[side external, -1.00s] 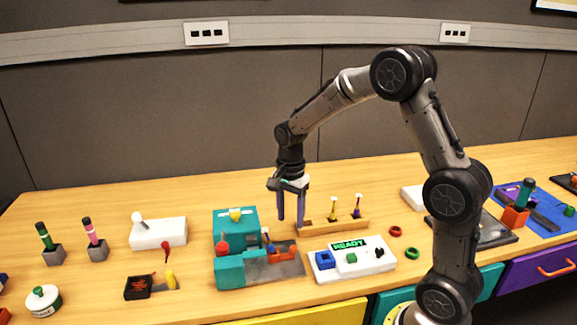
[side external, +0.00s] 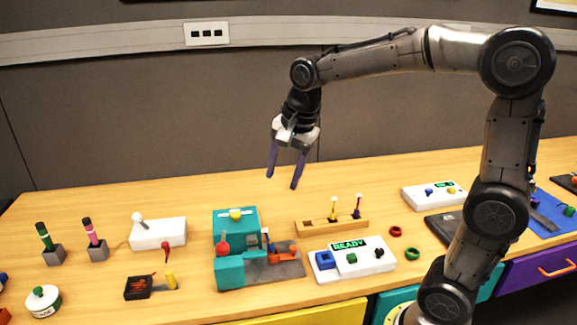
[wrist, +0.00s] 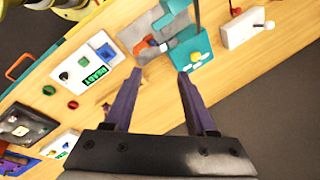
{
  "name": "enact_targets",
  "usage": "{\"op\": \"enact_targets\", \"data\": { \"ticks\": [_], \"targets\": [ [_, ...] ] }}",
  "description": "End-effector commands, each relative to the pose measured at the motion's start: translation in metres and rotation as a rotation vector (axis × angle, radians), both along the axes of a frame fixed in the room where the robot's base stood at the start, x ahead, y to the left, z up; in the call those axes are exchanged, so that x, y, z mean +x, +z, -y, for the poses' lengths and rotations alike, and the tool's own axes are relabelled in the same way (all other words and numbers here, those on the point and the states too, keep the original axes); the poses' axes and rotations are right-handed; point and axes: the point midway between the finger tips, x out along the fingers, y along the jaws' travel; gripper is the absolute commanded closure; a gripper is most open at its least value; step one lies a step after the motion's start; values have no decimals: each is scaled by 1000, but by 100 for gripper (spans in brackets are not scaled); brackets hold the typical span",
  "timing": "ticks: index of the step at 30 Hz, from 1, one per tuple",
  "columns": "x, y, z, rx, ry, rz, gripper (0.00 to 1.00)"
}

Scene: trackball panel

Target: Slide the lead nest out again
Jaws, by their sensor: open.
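A teal fixture (side external: 229,270) stands left of centre on the table, with a yellow knob on its rear block and a red-knobbed lever at its left. A small orange piece (side external: 284,253), which looks like the lead nest, sits on the fixture's grey plate (side external: 288,270), beside a blue-tipped post. In the wrist view the orange piece (wrist: 139,47) lies next to the teal block (wrist: 192,52). My gripper (side external: 282,182) is open and empty, high above and behind the fixture. Its fingers (wrist: 159,72) point down toward the table in the wrist view. Whether the orange piece touches the teal body is unclear.
A white READY panel (side external: 375,262) stands right of the fixture. A wooden block (side external: 318,228) with yellow and purple plungers is behind it. A white switch box (side external: 160,233) and a black tray (side external: 138,288) are at the left. Red and green rings lie right.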

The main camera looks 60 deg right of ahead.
Motion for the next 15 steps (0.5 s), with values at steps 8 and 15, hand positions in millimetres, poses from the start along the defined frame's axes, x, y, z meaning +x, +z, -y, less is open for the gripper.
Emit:
{"op": "enact_targets", "data": {
  "ticks": [8,15],
  "targets": [
    [-18,24,-12,-7,33,65,43],
    [-21,27,-14,-8,39,76,43]
  ]
}}
